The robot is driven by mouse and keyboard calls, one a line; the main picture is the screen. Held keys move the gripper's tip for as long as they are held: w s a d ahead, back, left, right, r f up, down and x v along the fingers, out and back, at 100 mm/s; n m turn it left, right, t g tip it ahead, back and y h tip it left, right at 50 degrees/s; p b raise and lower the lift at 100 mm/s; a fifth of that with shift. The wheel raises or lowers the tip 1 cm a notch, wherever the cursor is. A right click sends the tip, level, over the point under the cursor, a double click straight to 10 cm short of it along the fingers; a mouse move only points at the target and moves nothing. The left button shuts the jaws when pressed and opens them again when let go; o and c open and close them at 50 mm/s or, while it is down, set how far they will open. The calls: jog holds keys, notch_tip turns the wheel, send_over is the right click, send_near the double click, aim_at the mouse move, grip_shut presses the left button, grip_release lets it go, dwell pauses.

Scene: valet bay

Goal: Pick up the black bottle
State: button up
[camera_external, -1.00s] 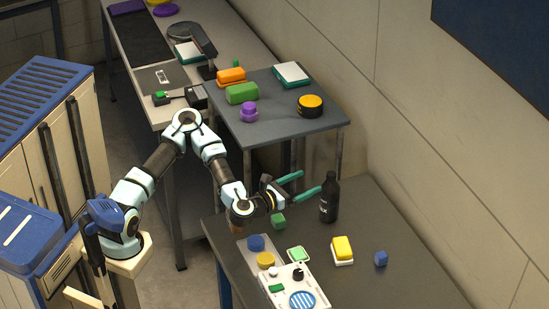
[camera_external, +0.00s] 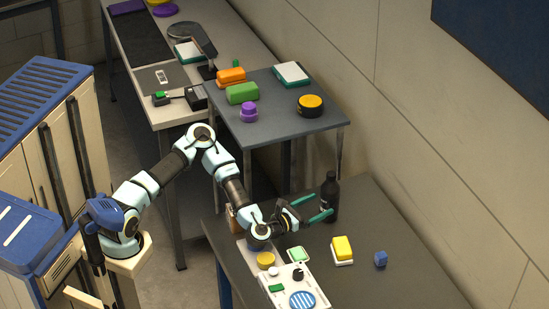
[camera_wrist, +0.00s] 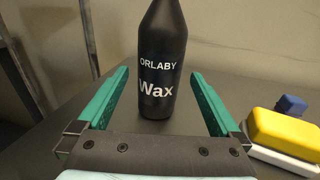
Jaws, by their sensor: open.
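The black bottle (camera_external: 331,190) stands upright on the near dark table, towards its wall side. In the wrist view the bottle (camera_wrist: 161,60) shows the white words "ORLABY Wax", and its top is cut off by the frame. My gripper (camera_external: 317,207) is open, with its green fingers pointing at the bottle. In the wrist view the gripper (camera_wrist: 158,95) has one finger on each side of the bottle's lower part in the picture, with gaps on both sides. I cannot tell whether the bottle is between the fingertips or just beyond them.
A yellow sponge-like block on a white base (camera_external: 342,249) and a blue cube (camera_external: 380,258) lie right of my gripper. A control box (camera_external: 290,291), a yellow round piece (camera_external: 266,259) and a green-and-white pad (camera_external: 298,255) lie in front. The table's right end is clear.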

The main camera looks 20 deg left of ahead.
aim_at(330, 199)
jog(key=x, duration=0.5)
jog(key=shift+w, duration=0.2)
grip_shut()
dwell(0.6)
